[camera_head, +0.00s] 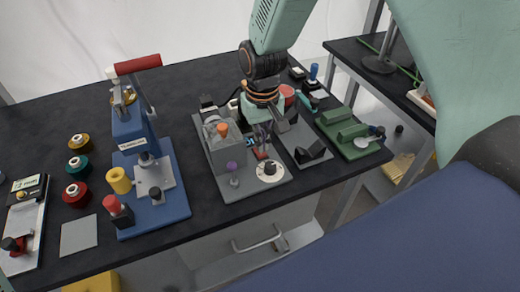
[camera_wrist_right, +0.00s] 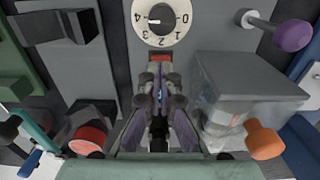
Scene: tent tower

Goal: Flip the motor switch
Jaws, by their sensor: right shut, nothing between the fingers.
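A small red switch (camera_wrist_right: 160,57) sits on the grey machine plate, beside a white numbered dial (camera_wrist_right: 160,17) with a dark knob. In the head view the dial (camera_head: 270,172) is near the plate's front right corner, and a bit of red (camera_head: 261,155) shows behind it. My right gripper (camera_head: 262,151) points down over the plate just behind the dial. In the right wrist view its closed fingertips (camera_wrist_right: 160,70) are right at the near edge of the red switch; I cannot tell whether they touch. Nothing shows between them. My left gripper is not in view.
A grey box (camera_wrist_right: 245,85) with an orange knob (camera_wrist_right: 265,140) stands close beside the fingers. A purple knob (camera_head: 232,167) is near the dial. Dark angled blocks (camera_head: 308,152) stand on the other side. A blue press (camera_head: 150,180) is farther left.

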